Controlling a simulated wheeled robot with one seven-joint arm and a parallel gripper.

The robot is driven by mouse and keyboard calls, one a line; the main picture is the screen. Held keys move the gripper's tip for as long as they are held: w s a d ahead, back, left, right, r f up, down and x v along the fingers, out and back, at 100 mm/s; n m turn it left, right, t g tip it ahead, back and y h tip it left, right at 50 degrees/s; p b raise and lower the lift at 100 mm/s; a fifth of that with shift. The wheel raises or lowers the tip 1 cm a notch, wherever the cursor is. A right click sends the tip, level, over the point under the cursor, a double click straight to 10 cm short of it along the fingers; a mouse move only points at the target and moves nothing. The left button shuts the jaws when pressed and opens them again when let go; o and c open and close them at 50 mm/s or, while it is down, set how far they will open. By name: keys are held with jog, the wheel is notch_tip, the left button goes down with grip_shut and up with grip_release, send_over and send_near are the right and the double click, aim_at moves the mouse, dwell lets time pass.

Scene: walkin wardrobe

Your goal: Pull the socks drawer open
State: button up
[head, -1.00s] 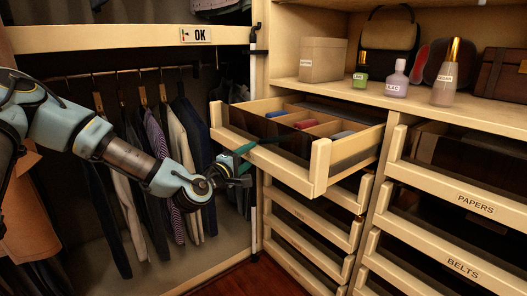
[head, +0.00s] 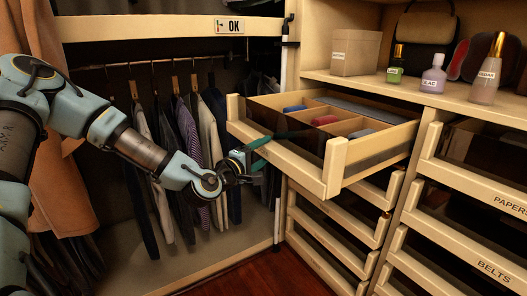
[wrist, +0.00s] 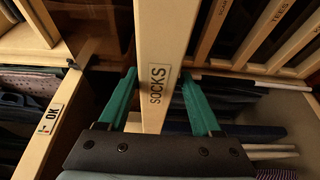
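The socks drawer (head: 283,163) stands pulled out from the tall unit, its wooden front rail well clear of the drawers below. Rolled socks in red and blue lie between its dividers. My gripper (head: 258,142) is at the drawer's front, left of its near corner. In the wrist view the rail with the SOCKS label (wrist: 157,88) runs between the green fingers of my gripper (wrist: 158,78).
Closed drawers are below, and the PAPERS (head: 470,190) and BELTS (head: 455,250) drawers are at right. Perfume bottles (head: 433,75) and a box (head: 355,52) stand on the shelf above. Hanging clothes (head: 185,135) are behind my arm. Dark floor (head: 245,278) is free at the front.

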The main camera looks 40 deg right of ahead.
jog(key=shift+o, duration=0.8)
jog(key=shift+r, duration=0.1)
jog(key=v, duration=1.1)
